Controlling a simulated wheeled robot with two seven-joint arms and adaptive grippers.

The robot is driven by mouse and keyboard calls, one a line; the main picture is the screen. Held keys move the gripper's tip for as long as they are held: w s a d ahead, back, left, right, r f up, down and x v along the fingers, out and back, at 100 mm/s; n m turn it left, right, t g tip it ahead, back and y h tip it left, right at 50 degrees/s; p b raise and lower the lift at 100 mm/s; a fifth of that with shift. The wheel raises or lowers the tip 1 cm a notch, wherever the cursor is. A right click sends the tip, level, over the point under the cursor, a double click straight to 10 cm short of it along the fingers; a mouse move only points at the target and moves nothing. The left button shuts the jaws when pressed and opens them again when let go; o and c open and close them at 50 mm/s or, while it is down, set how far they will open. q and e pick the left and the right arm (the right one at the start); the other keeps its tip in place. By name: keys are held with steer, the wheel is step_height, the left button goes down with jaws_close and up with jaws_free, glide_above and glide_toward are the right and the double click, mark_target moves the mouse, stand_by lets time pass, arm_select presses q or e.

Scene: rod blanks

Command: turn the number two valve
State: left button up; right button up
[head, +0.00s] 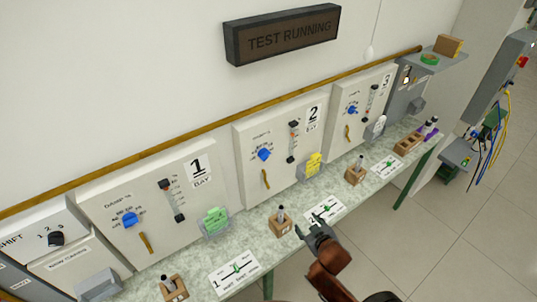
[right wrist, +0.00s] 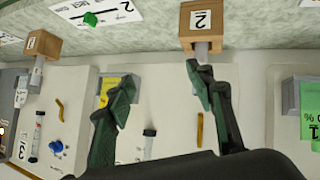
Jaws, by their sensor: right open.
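Panel 2 (head: 241,135) is a white box on the wall, marked with a large 2. It carries a blue knob (head: 264,155), a yellow lever (head: 265,180) and a flow tube (head: 292,141). The lever also shows in the right wrist view (right wrist: 200,130); the blue knob cannot be seen there. My right gripper (head: 318,228) is open and empty, over the bench's front edge near the card marked 2 (head: 328,206), apart from the panel. Its fingers (right wrist: 160,73) are spread in the right wrist view. My left gripper is out of view.
Panel 1 (head: 100,205) and panel 3 (head: 341,92) flank it with similar controls. Wooden blocks holding pens, including one marked 2 (right wrist: 186,44), stand on the green bench (head: 300,200). A yellow note holder (head: 313,165) sits by panel 2. A wooden rail (head: 220,127) runs above.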

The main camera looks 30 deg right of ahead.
steer(key=w+r+n+t, duration=0.2)
steer(key=w+r+t, duration=0.2)
steer(key=w+r, duration=0.5)
steer(key=n+t+y, duration=0.4)
glide_toward(267, 157)
steer(key=w, duration=0.1)
steer(key=shift+y, duration=0.5)
steer(key=w+p, duration=0.1)
steer(key=w, duration=0.5)
steer(key=shift+w, duration=0.35)
steer(key=shift+w+a+p, duration=0.1)
steer(key=shift+w+p, duration=0.25)
steer(key=shift+w, duration=0.35)
steer(key=shift+c, duration=0.3)
steer(key=c, duration=1.1)
